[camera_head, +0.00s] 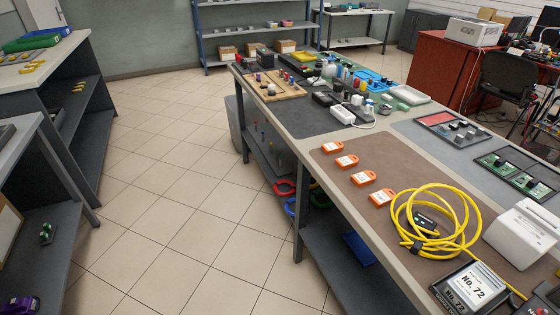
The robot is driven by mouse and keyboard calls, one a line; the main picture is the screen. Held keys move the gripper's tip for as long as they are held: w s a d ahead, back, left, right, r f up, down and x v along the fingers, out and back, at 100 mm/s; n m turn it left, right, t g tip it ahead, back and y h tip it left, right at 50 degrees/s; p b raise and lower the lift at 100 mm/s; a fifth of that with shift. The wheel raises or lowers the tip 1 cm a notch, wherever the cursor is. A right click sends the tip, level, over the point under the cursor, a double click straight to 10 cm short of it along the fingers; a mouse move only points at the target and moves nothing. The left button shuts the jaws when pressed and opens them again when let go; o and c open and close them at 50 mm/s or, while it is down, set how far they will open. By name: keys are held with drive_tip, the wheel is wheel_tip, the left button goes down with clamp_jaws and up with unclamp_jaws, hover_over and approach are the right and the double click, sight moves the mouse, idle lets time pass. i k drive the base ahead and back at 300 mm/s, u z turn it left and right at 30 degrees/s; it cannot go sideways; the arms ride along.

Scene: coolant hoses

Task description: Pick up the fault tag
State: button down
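Several orange tags with white labels lie in a slanting row on the brown mat (335,170) at the bench's left edge. The farthest orange tag (327,148) and the nearest orange tag (377,202) mark the ends of the row. Their label print is too small to read, so I cannot tell which one is the fault tag. My gripper is not in view.
A coiled yellow hose (397,225) lies right of the nearest tag. A black-framed display reading "No. 72" (478,285) and a white box (525,235) are nearby. A white device (342,115) stands beyond the mat. The tiled floor (170,200) left of the bench is clear.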

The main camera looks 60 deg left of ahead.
sight(384, 197)
drive_tip(key=u, duration=2.6)
drive_tip(key=i, duration=1.45)
drive_tip(key=z, duration=1.75)
